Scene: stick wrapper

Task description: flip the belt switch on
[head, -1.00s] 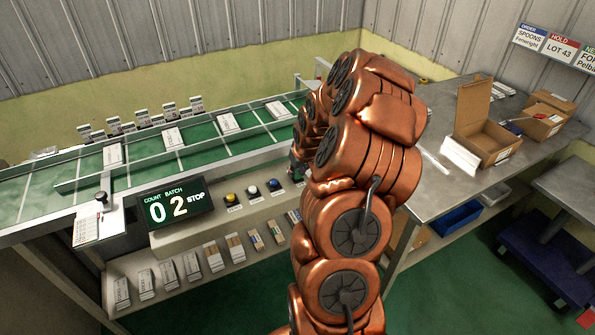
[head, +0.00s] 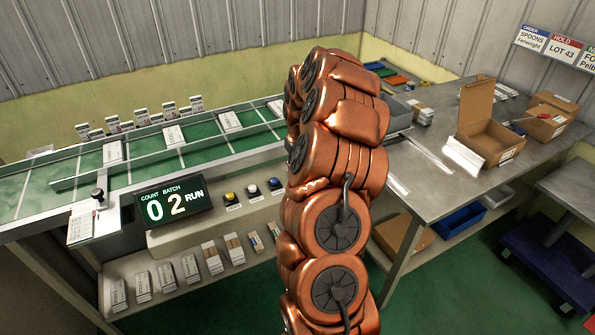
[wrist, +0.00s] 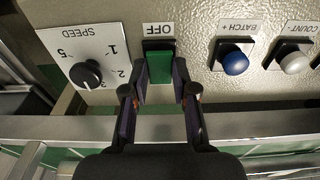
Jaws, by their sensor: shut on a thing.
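The belt switch is a green rocker (wrist: 160,68) in a dark frame on the beige control panel. In the wrist view it sits under an upside-down OFF label (wrist: 158,30). My gripper (wrist: 160,82) has one dark finger on each side of the rocker, closed about it. In the head view my copper arm hides the switch and the gripper. The panel's display (head: 174,202) reads COUNT BATCH 02 and RUN. The green belt (head: 85,164) runs behind the panel, carrying white packs.
A speed knob (wrist: 86,74) and a blue batch button (wrist: 235,63) flank the switch. A metal rail (wrist: 75,128) crosses in front of the panel. A steel table (head: 425,170) with an open cardboard box (head: 483,138) stands right of my arm.

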